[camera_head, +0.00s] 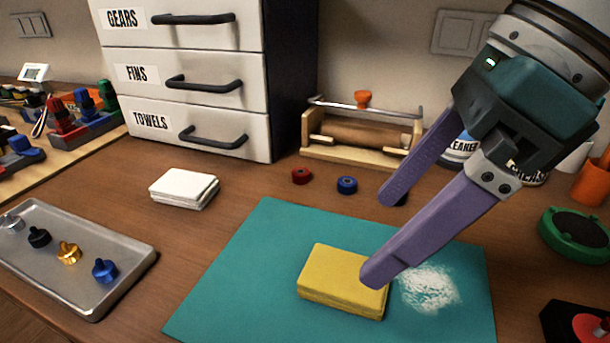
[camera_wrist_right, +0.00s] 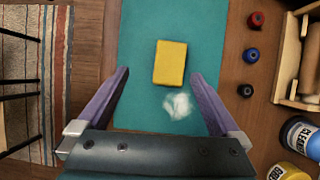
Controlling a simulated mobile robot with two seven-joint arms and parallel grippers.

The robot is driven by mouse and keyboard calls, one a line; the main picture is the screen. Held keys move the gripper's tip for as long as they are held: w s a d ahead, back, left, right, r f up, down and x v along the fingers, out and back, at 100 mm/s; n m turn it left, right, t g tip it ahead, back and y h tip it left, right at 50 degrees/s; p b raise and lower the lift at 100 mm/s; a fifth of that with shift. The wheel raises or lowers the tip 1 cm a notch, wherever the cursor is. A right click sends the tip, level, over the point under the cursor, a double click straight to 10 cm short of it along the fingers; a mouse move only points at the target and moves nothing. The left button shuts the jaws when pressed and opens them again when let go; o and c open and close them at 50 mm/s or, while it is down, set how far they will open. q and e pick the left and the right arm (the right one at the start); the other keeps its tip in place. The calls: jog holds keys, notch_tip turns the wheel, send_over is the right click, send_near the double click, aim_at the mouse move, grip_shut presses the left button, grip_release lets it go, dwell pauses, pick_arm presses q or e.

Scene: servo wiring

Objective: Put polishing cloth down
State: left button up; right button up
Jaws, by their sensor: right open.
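A yellow folded cloth (camera_head: 342,281), which looks like the polishing cloth, lies flat on the teal mat (camera_head: 240,260). It also shows in the right wrist view (camera_wrist_right: 170,63), lying between and beyond my fingers. My right gripper (camera_head: 375,238) is open with two purple fingers spread, above the mat. One finger overlaps the cloth's right end in the head view, but in the wrist view the fingers are apart from it. A white powdery patch (camera_head: 428,287) is on the mat beside the cloth. My left gripper is not in view.
A metal tray (camera_head: 120,282) with several coloured knobs lies at left. A white folded stack (camera_head: 184,189) sits behind the mat. A labelled drawer unit (camera_head: 186,80), a wooden roller stand (camera_head: 358,137) and small spools (camera_head: 301,176) stand behind. A green round dish (camera_head: 575,235) is at right.

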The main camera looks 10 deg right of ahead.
aim_at(346, 272)
jog(key=shift+h, duration=0.5)
jog(key=f, duration=0.2)
jog(key=w+f, duration=0.1)
jog(key=f, duration=0.1)
jog(key=shift+w+d, duration=0.1)
jog(key=shift+d, duration=0.3)
jog(key=x, duration=0.6)
jog(key=shift+w+a+r, duration=0.15)
jog(key=shift+a, duration=0.1)
jog(key=shift+c, duration=0.2)
jog(key=c, duration=1.4)
jog(key=shift+r, duration=0.2)
